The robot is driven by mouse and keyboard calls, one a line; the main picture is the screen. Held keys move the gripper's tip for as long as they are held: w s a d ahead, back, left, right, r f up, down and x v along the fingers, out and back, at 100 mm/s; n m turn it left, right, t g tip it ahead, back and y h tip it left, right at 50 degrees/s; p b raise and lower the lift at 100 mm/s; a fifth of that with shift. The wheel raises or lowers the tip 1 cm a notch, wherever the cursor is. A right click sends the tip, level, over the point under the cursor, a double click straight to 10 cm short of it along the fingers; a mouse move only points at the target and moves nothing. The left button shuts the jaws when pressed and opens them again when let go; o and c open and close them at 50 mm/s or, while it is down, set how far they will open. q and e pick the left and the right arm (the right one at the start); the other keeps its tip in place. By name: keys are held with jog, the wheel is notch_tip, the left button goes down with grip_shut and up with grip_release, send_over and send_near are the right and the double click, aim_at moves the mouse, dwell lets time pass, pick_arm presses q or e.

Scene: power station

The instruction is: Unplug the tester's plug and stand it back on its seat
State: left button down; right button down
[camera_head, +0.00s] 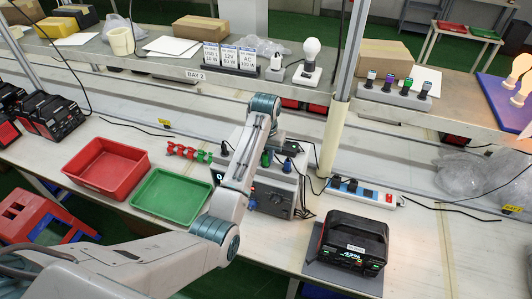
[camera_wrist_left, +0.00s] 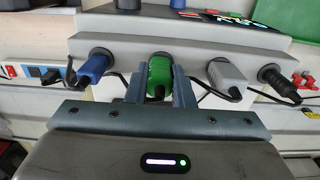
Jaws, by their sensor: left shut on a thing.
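The tester is a grey box (camera_head: 272,190) on the bench, partly hidden behind my left arm. In the left wrist view its edge (camera_wrist_left: 215,42) carries a row of plugs. They are a blue plug (camera_wrist_left: 93,67), a green plug (camera_wrist_left: 160,70), a grey plug (camera_wrist_left: 226,75) and a black plug (camera_wrist_left: 277,78). My left gripper (camera_wrist_left: 159,92) is shut on the green plug, one finger on each side. The green plug's front end meets the tester's edge. I cannot tell how deep it sits. My right gripper is out of view. I cannot make out which spot is the plug's seat.
A black power unit (camera_head: 352,242) stands right of the tester. A power strip (camera_head: 365,193) with cables lies behind it. A green tray (camera_head: 172,197) and a red tray (camera_head: 108,166) lie left. A shelf above holds a plug rack (camera_head: 394,97) and a bulb (camera_head: 311,54).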

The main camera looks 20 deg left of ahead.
pick_arm(q)
jog(key=shift+w+a+f, duration=0.1)
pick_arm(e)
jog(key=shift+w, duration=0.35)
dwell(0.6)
pick_arm(q)
jog(key=c, duration=1.2)
grip_release()
jog(key=shift+o, duration=0.2)
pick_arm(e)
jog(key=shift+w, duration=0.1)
